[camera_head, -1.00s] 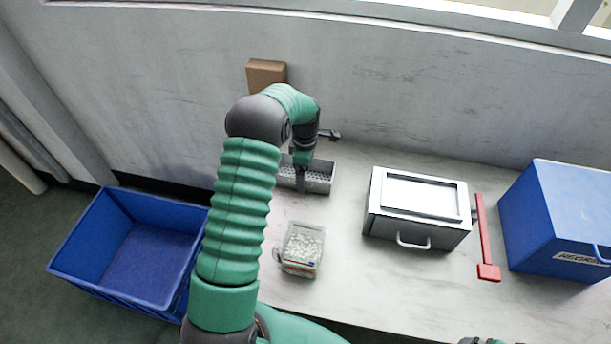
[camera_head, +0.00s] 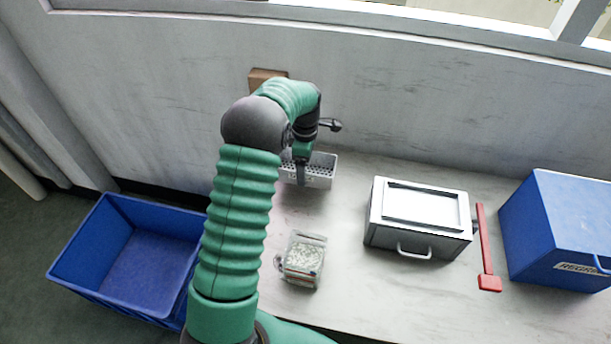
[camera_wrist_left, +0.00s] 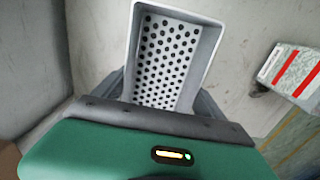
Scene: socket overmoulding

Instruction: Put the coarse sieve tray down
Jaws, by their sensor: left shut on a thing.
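The coarse sieve tray (camera_head: 321,171) is a grey, open-topped tray with a perforated floor. In the head view it is at the back of the worktop, near the wall, partly hidden by my left arm. My left gripper (camera_head: 301,175) is shut on it at its near wall. In the left wrist view the sieve tray (camera_wrist_left: 172,58) lies straight ahead, its round holes showing. I cannot tell whether its underside touches the worktop. My right gripper is not in view.
To the right are a grey lidded case with a handle (camera_head: 418,217), a red bar (camera_head: 485,245) and a blue box (camera_head: 560,225). A blue bin (camera_head: 140,262) is at the left. A brown block (camera_head: 262,78) is by the wall.

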